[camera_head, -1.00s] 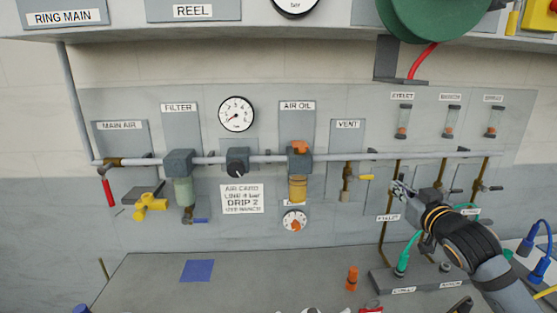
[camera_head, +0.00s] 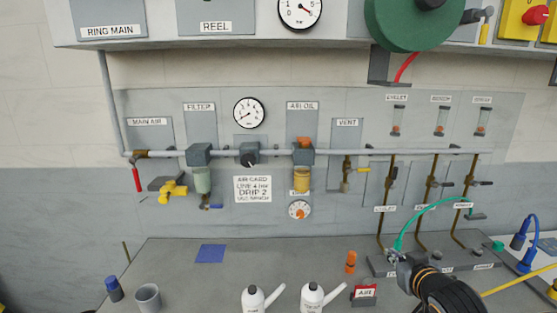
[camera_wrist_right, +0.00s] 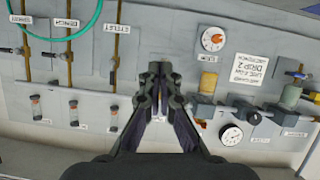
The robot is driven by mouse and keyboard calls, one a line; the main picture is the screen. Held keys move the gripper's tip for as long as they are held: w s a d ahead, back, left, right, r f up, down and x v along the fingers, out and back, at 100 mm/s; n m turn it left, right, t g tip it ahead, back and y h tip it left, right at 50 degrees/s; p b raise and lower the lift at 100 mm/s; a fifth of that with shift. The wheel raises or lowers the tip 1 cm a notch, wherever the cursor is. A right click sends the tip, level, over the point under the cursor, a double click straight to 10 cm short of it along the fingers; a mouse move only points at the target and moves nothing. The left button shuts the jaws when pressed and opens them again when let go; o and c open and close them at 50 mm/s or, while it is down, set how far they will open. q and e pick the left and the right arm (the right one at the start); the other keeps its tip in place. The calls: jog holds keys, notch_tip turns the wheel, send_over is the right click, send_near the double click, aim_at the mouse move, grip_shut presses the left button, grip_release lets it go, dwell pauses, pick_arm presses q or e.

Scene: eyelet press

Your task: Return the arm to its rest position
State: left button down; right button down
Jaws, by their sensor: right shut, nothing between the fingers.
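My right gripper (camera_head: 397,258) is at the lower right of the head view, in front of the manifold block at the wall's foot. Its fingers are shut and empty. In the right wrist view the closed fingers (camera_wrist_right: 158,72) point at the wall panel, which appears upside down there. The right arm comes in from the bottom edge. My left gripper is not in either view.
The wall panel carries a pipe (camera_head: 330,151), a gauge (camera_head: 249,112) and several valves. A green hose (camera_head: 425,211) arches close to the right gripper. On the bench stand two white bottles (camera_head: 312,298), a grey cup (camera_head: 148,297) and an orange piece (camera_head: 350,262).

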jog(key=s+a+f+g, duration=0.2)
jog(key=s+f+g, duration=0.3)
jog(key=s+f, duration=0.7)
jog(key=s+a+f+g, duration=0.35)
jog(key=s+f, duration=0.65)
jog(key=s, duration=0.4)
jog(key=s+d+f+g, duration=0.1)
jog(key=d+f, duration=0.1)
jog(key=f, duration=1.2)
jog(key=s+d+f+g, duration=0.1)
jog(key=s+f+g, duration=0.1)
jog(key=f, duration=1.2)
jog(key=s+d+f+b, duration=0.1)
jog(key=s+f, duration=1.5)
jog(key=s, duration=0.2)
jog(key=shift+d+f+m+g+h, duration=0.2)
jog(key=shift+m+g+h, duration=0.1)
jog(key=shift+m+g, duration=0.1)
